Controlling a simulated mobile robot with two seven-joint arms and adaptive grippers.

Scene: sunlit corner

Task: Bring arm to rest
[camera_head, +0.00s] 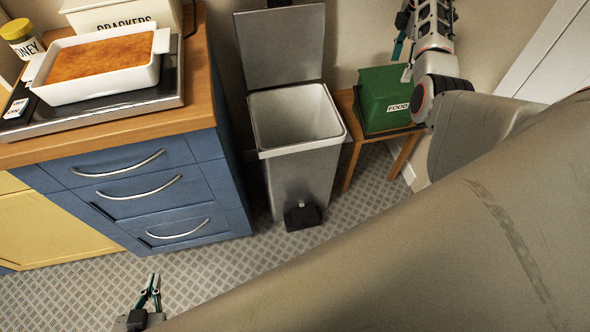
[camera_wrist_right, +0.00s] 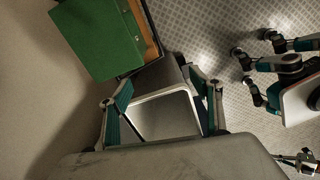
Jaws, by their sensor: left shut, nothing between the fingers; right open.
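My left gripper (camera_head: 153,282) is low at the bottom left of the head view, over the patterned floor. Its thin fingers are shut and empty. My right arm reaches up at the top right of the head view. My right gripper (camera_head: 402,50) is partly cut off by the top edge there, in front of the wall and above the green food box (camera_head: 385,98). In the right wrist view the right gripper (camera_wrist_right: 160,84) has its two fingers wide apart with nothing held. The open bin (camera_wrist_right: 165,116) shows beyond and between them.
The grey bin (camera_head: 297,125) stands with its lid up. The food box rests on a small wooden table (camera_head: 352,128). At left, a blue drawer cabinet (camera_head: 150,190) carries a baking dish (camera_head: 95,85) on a cooktop (camera_head: 120,105), a crackers tin (camera_head: 125,14) and a honey jar (camera_head: 20,40).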

